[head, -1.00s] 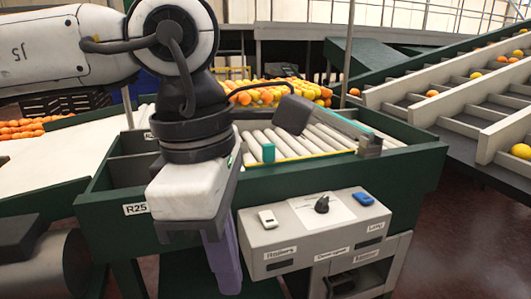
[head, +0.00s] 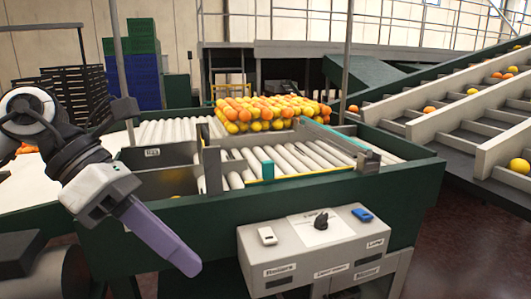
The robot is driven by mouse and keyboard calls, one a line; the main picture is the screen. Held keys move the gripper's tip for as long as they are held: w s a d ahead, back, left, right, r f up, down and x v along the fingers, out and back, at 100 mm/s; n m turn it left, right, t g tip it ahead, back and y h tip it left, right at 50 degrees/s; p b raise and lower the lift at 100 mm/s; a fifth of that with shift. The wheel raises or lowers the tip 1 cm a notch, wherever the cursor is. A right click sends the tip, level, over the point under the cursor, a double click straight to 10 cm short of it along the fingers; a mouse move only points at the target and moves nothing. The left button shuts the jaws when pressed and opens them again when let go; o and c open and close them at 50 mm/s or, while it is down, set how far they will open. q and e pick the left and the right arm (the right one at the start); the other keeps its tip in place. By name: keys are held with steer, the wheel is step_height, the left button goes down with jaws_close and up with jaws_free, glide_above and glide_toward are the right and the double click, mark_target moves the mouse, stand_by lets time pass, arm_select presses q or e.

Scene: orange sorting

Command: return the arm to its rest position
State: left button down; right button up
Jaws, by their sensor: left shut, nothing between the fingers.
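My left gripper (head: 188,262) is in the head view at the lower left. Its purple fingers are shut with nothing between them and point down and to the right. It hangs in front of the green sorting table's (head: 200,215) near left side, apart from the control box. My left arm comes in from the left edge. My right gripper is not in view.
A grey control box (head: 290,245) with a white switch, a black knob and a blue switch is on the table's front. Oranges and yellow fruit (head: 265,112) lie behind the rollers (head: 290,160). A sloped conveyor (head: 450,120) stands at the right.

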arm_select(q)
steer(key=w+d+f+n+t+h, duration=0.35)
steer(key=d+f+n+h, duration=0.2)
steer(key=n+h, duration=0.4)
steer(key=w+a+f+n+t+y, duration=0.3)
steer(key=a+f+n+t, duration=0.2)
steer(key=f+n, duration=0.25)
steer(key=w+a+f+n+t+y, duration=0.2)
steer(key=w+a+f+n+t, duration=0.15)
steer(key=a+f+n, duration=0.35)
steer(key=s+a+f+n+t+y, duration=0.1)
steer(key=s+a+f+n+y, duration=0.25)
steer(key=f, duration=0.35)
steer(key=s+a+f+n+y, duration=0.2)
steer(key=a+f+n+y, duration=0.1)
steer(key=a+f+n, duration=0.25)
steer(key=s+a+f+n+g+y, duration=0.55)
steer(key=s+a+f, duration=0.65)
steer(key=s+f, duration=0.25)
steer(key=s+d+f+n+t, duration=0.1)
steer(key=d+n, duration=0.3)
steer(key=d, duration=0.7)
steer(key=s+d+f+n+t+h, duration=0.1)
steer(key=d+n, duration=0.3)
steer(key=d, duration=0.6)
steer(key=shift+s+d+f, duration=0.15)
steer(key=shift+s+d, duration=0.2)
